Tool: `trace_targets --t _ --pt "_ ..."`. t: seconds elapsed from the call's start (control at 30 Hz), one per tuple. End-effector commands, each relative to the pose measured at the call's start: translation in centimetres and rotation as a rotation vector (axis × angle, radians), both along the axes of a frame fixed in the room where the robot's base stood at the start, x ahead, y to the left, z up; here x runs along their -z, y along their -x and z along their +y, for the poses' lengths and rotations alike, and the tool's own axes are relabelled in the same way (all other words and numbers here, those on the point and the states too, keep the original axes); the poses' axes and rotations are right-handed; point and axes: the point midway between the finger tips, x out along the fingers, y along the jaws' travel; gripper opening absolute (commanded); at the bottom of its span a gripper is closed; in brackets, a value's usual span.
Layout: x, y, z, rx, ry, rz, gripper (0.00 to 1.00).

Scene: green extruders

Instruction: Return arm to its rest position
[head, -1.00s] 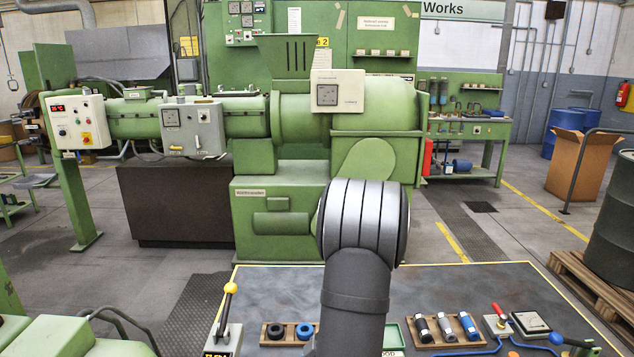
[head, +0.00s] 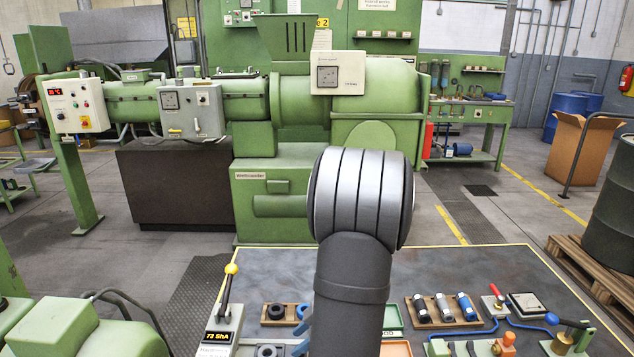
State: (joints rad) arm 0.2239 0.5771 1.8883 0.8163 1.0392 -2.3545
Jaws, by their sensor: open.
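My own dark grey arm (head: 355,270) stands upright in the middle of the head view. Its rounded, ribbed joint is at the top, in front of the green machine. My gripper is not clearly seen; the arm and the bottom edge of the picture leave it hidden. Small blue pieces (head: 304,330) show just left of the arm, and I cannot tell what they belong to. The dark bench top (head: 470,268) with a yellow edge lies around the arm.
Left of the arm are a rack with a black ring (head: 276,311) and a blue ring, and a yellow-knobbed lever (head: 231,269) by a lit display. Right are a rack of several cylinders (head: 443,308) and a red-handled tool (head: 494,290). A green extruder (head: 275,180) stands behind.

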Motion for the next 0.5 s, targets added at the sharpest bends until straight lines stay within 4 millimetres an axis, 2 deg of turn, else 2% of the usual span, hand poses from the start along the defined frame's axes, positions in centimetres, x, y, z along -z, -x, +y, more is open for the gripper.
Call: trace_targets --t 0.3,0.5 --pt "-3.0 0.0 0.0 -0.001 0.001 -0.003 0.44" --pt "-3.7 0.0 0.0 0.000 0.000 0.000 0.44"
